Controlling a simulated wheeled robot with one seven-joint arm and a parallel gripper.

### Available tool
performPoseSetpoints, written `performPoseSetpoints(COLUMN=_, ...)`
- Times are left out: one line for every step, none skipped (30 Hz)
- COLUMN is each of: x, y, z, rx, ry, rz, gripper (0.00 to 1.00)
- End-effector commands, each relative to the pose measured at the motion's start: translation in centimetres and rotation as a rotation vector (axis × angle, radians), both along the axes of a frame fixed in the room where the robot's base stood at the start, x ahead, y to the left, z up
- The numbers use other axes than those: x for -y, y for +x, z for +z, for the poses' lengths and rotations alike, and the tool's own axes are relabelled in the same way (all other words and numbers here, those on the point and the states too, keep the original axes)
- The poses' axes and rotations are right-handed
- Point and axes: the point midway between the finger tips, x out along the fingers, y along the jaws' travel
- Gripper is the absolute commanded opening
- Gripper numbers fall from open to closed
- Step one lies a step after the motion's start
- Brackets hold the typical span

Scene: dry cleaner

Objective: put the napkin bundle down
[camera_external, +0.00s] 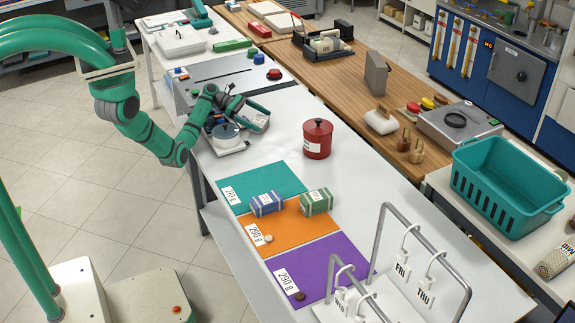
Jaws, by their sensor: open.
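Two striped napkin bundles lie on the white table. The blue bundle (267,204) lies across the border of the teal mat (255,183) and the orange mat (290,232). The green bundle (316,201) lies to its right, at the upper right corner of the orange mat. My gripper (231,106) is open, beyond the mats and above or beside a small scale (226,132) with a round pan. It is well apart from both bundles, and I see nothing held in it. Its fingertips are small and partly lost among the dark parts there.
A purple mat (325,262) lies nearest the camera. A red lidded pot (317,139) stands beyond the mats. A white rack with metal hoops (388,235) stands at the front right. A teal basket (508,184) is at far right. The table right of the mats is clear.

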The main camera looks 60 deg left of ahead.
Motion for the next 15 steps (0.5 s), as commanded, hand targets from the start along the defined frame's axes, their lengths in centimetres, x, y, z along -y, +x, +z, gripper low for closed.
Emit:
performPoseSetpoints(x=-0.6, y=-0.4, z=0.2, rx=0.001, ry=0.000, rz=0.004, gripper=1.00)
performPoseSetpoints(x=-0.9, y=-0.7, z=0.4, rx=0.002, ry=0.001, rz=0.005, gripper=1.00)
performPoseSetpoints(x=-1.3, y=-1.2, z=0.7, rx=0.002, ry=0.000, rz=0.004, gripper=1.00)
performPoseSetpoints(x=-1.7, y=-1.5, z=0.9, rx=0.002, ry=0.001, rz=0.005, gripper=1.00)
performPoseSetpoints(x=-2.1, y=-1.9, z=1.1, rx=0.002, ry=0.001, rz=0.005, gripper=1.00)
performPoseSetpoints(x=-2.7, y=-2.5, z=1.4, rx=0.002, ry=0.001, rz=0.005, gripper=1.00)
performPoseSetpoints(x=-3.1, y=-2.9, z=1.7, rx=0.002, ry=0.001, rz=0.006, gripper=1.00)
performPoseSetpoints(x=-3.5, y=-3.3, z=1.9, rx=0.002, ry=0.001, rz=0.005, gripper=1.00)
performPoseSetpoints(x=-4.0, y=-3.8, z=2.3, rx=0.003, ry=0.001, rz=0.004, gripper=1.00)
performPoseSetpoints(x=-4.4, y=-4.3, z=2.5, rx=0.002, ry=0.001, rz=0.003, gripper=1.00)
performPoseSetpoints(x=-4.8, y=-4.6, z=2.8, rx=0.003, ry=0.001, rz=0.004, gripper=1.00)
performPoseSetpoints(x=-5.4, y=-5.1, z=3.1, rx=0.003, ry=0.002, rz=0.005, gripper=1.00)
performPoseSetpoints(x=-5.7, y=-5.5, z=3.2, rx=0.003, ry=0.001, rz=0.004, gripper=1.00)
performPoseSetpoints(x=-6.0, y=-5.8, z=3.4, rx=0.003, ry=0.001, rz=0.004, gripper=1.00)
performPoseSetpoints(x=-6.3, y=-6.2, z=3.6, rx=0.002, ry=0.002, rz=0.003, gripper=1.00)
